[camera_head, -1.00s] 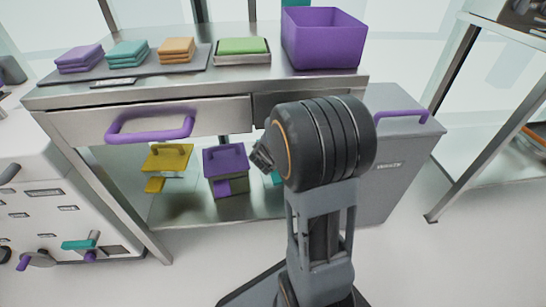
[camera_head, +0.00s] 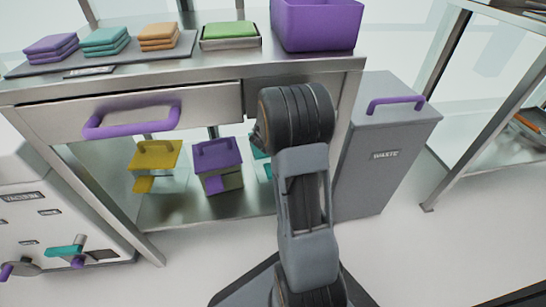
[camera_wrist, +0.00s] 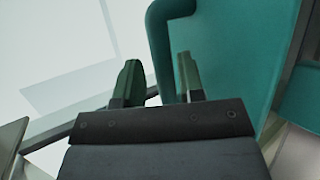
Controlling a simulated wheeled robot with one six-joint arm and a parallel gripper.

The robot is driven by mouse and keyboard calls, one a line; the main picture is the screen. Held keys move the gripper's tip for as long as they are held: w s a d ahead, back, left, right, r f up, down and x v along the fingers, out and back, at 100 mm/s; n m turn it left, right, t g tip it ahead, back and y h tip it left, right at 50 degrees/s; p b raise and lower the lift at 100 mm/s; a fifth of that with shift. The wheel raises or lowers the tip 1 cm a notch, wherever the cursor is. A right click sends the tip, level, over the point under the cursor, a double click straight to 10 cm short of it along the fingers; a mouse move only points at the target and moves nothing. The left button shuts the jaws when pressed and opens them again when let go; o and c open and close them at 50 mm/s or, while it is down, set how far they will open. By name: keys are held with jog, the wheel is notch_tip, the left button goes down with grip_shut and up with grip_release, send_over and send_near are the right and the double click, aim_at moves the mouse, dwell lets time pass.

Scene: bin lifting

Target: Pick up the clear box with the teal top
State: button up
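The box with the teal top (camera_head: 260,154) is on the shelf under the metal table, mostly hidden behind my arm in the head view. In the wrist view its teal top (camera_wrist: 235,60) fills the right side, and its teal handle (camera_wrist: 163,55) runs down between the two fingers of my gripper (camera_wrist: 159,68). The fingers are apart, one on each side of the handle, with gaps showing. The box's clear body is not clearly visible. My gripper is hidden behind the arm in the head view.
A purple-topped box (camera_head: 217,165) and a yellow-topped box (camera_head: 154,165) stand left on the same shelf. The grey waste bin (camera_head: 385,150) is close on the right. The table's drawer with a purple handle (camera_head: 132,120) and the tabletop are above.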

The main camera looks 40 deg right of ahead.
jog(key=shift+b+x, duration=0.3)
jog(key=shift+x, duration=1.5)
grip_shut()
